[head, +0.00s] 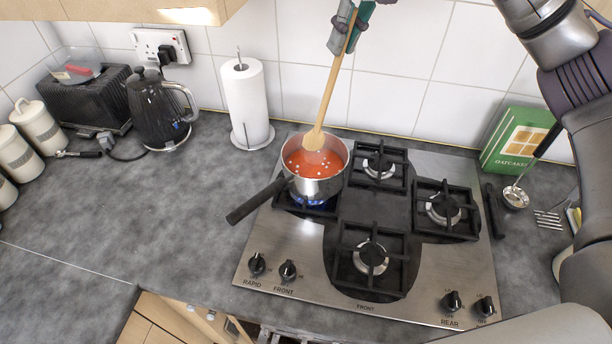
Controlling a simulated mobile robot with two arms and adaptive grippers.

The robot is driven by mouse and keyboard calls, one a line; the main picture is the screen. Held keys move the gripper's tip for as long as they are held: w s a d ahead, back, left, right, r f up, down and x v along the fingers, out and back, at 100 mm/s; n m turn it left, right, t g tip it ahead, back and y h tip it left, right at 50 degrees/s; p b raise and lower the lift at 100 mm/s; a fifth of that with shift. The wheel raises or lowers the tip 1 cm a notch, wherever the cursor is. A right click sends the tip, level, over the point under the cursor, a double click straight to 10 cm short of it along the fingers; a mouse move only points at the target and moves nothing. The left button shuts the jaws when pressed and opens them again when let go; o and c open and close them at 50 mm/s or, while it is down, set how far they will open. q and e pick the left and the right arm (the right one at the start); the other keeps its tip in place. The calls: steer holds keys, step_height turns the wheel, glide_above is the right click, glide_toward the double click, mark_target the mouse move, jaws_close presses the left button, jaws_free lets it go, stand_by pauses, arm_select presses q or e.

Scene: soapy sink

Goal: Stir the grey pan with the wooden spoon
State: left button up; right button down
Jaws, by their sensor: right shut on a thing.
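My right gripper (351,27) is shut on the upper end of the spoon's handle, at the top edge. My left gripper is not in view.
The steel hob (290,262) has three other burners, all bare. A paper towel roll (247,100), a black kettle (161,110) and a toaster (88,100) stand to the left. A green oatcakes box (515,142) and a ladle (515,196) are at the right.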

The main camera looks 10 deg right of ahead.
steer(key=s+a+r+b, duration=0.1)
steer(key=s+a+b, duration=0.2)
steer(key=s, duration=0.8)
steer(key=shift+s+a+r+b, duration=0.25)
steer(key=shift+a+b, duration=0.1)
steer(key=shift+a, duration=0.55)
steer(key=shift+w+d, duration=0.1)
